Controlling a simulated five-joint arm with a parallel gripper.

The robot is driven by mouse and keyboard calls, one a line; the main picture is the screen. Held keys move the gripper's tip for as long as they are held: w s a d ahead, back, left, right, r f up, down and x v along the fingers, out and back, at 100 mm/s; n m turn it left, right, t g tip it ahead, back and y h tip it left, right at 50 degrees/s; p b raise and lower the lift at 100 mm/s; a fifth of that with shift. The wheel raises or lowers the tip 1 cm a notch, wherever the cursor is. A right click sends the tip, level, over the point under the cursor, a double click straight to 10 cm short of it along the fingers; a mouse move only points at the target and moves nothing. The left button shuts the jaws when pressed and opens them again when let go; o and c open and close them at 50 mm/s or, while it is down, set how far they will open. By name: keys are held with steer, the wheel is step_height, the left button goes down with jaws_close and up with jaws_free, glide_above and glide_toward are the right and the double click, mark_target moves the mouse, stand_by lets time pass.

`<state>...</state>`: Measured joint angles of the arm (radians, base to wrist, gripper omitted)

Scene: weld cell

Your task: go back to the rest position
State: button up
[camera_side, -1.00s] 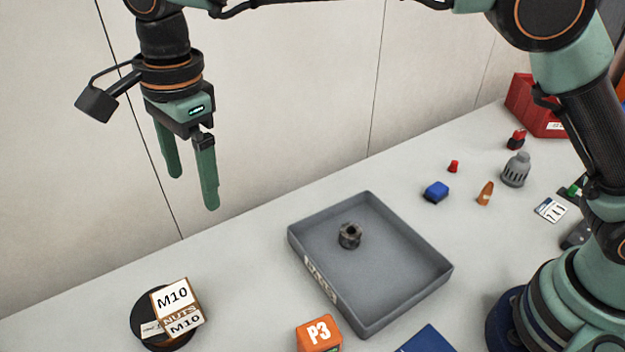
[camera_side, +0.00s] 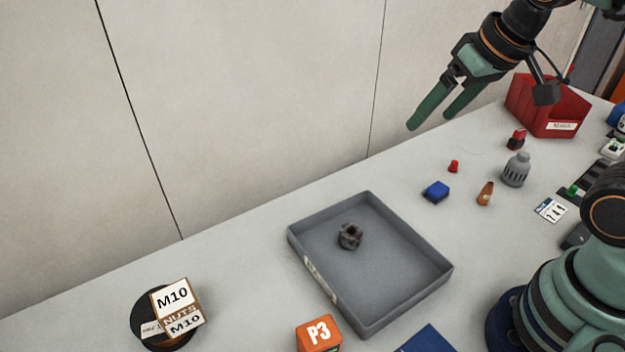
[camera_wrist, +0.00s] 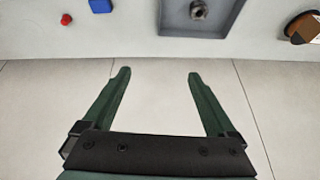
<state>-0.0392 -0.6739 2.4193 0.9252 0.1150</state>
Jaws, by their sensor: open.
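My gripper (camera_side: 430,113) has two green fingers and is in the upper right of the side view. It is open and empty, tilted down to the left, above the back of the table. In the wrist view my gripper (camera_wrist: 157,74) shows its fingers spread with only the pale wall between them. A dark metal nut (camera_side: 350,236) lies in the grey tray (camera_side: 412,295). The nut (camera_wrist: 199,10) and tray (camera_wrist: 190,33) also show at the top of the wrist view.
A red bin (camera_side: 548,108) stands close to my gripper. A blue block (camera_side: 436,192), red cap (camera_side: 453,167), orange cone (camera_side: 485,194) and grey fitting (camera_side: 516,170) stand right of the tray. An M10 nuts box (camera_side: 172,297) and an orange P3 block (camera_side: 319,334) are in front.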

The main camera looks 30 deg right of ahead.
steer(key=shift+s+d+f+n, duration=0.4)
steer(key=shift+s+d+f, duration=0.2)
steer(key=shift+d, duration=0.05)
